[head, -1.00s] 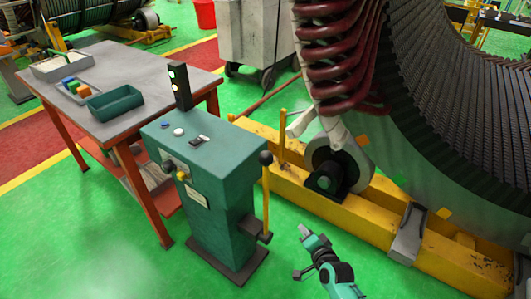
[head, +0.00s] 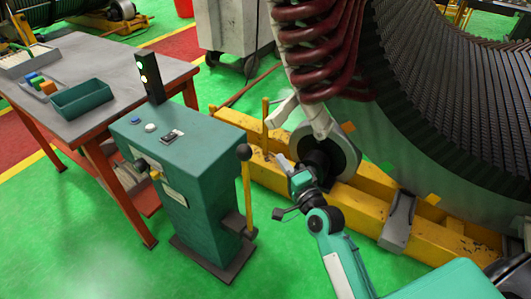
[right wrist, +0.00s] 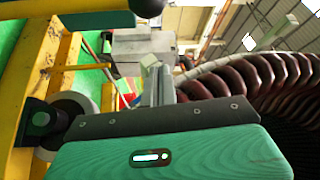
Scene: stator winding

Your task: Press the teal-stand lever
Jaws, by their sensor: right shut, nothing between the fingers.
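The teal stand (head: 200,196) stands upright on the floor. Its lever (head: 247,190) is a yellow rod on the stand's right side, upright and topped by a black ball knob (head: 244,152). My right gripper (head: 281,160) is to the right of the knob in the head view, apart from it. Its fingers are shut and empty. The right wrist view shows the closed fingers (right wrist: 153,78) and a black ball (right wrist: 147,5), cut off at the top edge. My left gripper is in neither view.
A yellow frame (head: 375,205) with a roller (head: 340,152) lies behind my right gripper, under the large stator (head: 450,110) with red coils (head: 315,50). A table (head: 110,112) with a green tray (head: 82,98) stands left of the stand. Green floor is open in front.

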